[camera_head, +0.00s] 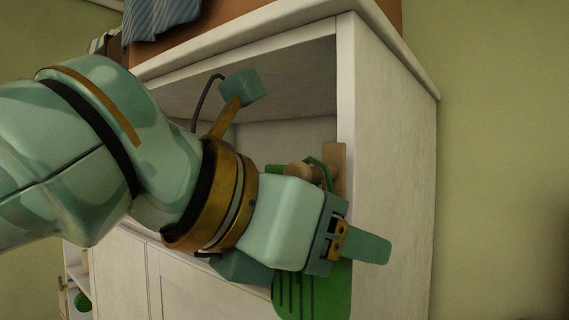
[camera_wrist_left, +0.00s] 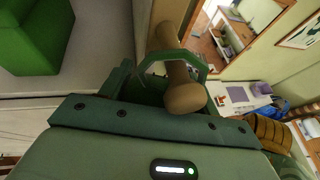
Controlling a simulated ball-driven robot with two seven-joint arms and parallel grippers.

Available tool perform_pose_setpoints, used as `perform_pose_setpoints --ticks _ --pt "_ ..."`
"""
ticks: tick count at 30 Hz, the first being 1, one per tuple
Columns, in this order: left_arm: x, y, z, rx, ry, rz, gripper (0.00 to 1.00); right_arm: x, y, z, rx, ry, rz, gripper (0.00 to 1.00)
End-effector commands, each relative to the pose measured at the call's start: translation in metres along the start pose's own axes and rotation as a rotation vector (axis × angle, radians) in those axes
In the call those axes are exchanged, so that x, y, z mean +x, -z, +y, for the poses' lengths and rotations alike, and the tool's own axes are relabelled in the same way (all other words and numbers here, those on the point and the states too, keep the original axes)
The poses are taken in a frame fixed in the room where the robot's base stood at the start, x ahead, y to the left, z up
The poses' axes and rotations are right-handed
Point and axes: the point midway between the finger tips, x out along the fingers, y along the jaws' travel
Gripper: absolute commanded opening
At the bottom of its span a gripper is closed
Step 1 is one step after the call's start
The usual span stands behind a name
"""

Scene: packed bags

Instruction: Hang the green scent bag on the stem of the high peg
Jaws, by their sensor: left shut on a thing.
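The wooden peg (camera_head: 335,165) stands at the cabinet's right front edge in the head view. Its stem and round knob (camera_wrist_left: 185,97) show close up in the left wrist view. A thin green loop (camera_wrist_left: 203,68) crosses the stem behind the knob in that view; whether it encircles the stem fully is hidden. The green scent bag (camera_head: 312,292) hangs just below my left gripper (camera_head: 362,245), its upper part hidden. My left gripper is shut on the bag's loop end, right beside the peg; the exact grip is covered. My right gripper is out of view.
The white cabinet (camera_head: 395,150) has an open compartment behind my arm. A striped cloth (camera_head: 160,15) lies on top. A green block-shaped thing (camera_wrist_left: 35,35) shows at upper left in the wrist view. Free room lies right of the cabinet.

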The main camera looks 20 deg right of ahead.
Motion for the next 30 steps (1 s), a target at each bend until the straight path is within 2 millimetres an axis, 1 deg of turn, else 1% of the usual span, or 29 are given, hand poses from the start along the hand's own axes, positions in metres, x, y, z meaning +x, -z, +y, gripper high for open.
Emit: perform_pose_setpoints --ticks 12,13,14,15,16,25,28,30 --pt "-0.001 -0.002 0.0 0.0 -0.001 -0.004 0.39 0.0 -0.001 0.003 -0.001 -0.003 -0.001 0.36" --pt "-0.001 -0.002 0.0 0.0 -0.001 -0.005 0.64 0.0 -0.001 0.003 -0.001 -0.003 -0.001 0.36" --pt "-0.001 -0.002 0.0 0.0 -0.001 -0.005 0.72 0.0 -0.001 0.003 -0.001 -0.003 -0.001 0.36" --pt "-0.001 -0.002 0.0 0.0 -0.001 -0.005 0.84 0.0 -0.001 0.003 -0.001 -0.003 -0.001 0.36" --pt "-0.001 -0.002 0.0 0.0 -0.001 -0.006 0.87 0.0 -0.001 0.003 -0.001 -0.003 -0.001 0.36" --pt "-0.004 -0.003 0.001 0.0 -0.003 -0.009 0.87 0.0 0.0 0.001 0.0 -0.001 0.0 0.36" --pt "-0.013 -0.003 0.001 0.0 -0.003 -0.011 0.87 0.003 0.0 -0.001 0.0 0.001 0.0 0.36" --pt "-0.026 -0.003 0.002 0.001 -0.006 -0.015 0.87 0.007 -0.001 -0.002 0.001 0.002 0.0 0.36"
